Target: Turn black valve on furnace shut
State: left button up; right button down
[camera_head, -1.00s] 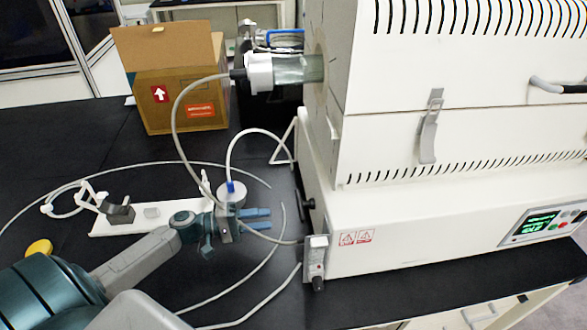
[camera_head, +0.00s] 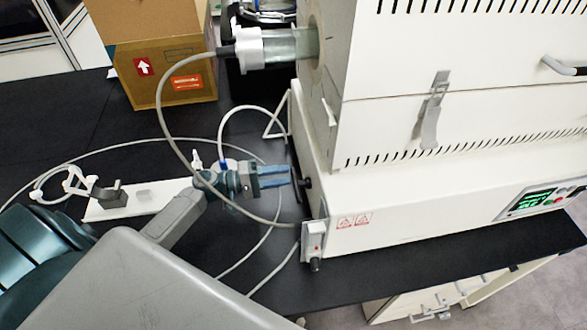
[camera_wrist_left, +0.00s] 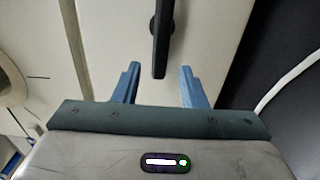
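The white furnace (camera_head: 400,205) fills the right of the head view. Its black valve (camera_head: 307,183) sticks out low on its left side wall. In the left wrist view the valve is a long black handle (camera_wrist_left: 161,40), running up and down the picture against the pale wall. My left gripper (camera_head: 288,176) is just left of the valve, pointing at it. In the left wrist view its blue fingers (camera_wrist_left: 159,70) are open, one on each side of the handle's lower end, with gaps on both sides. My right gripper is not in view.
A grey hose (camera_head: 165,95) curves from the glass tube's end fitting (camera_head: 252,47) down past my gripper. A small white valve box (camera_head: 313,240) sits at the furnace's front corner. A cardboard box (camera_head: 170,80) stands behind. Thin tubes lie across the black bench (camera_head: 110,155).

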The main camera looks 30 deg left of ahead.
aim_at(294, 172)
pick_arm(q)
jog(key=shift+p+x, duration=0.65)
jog(key=shift+x, duration=1.35)
grip_shut()
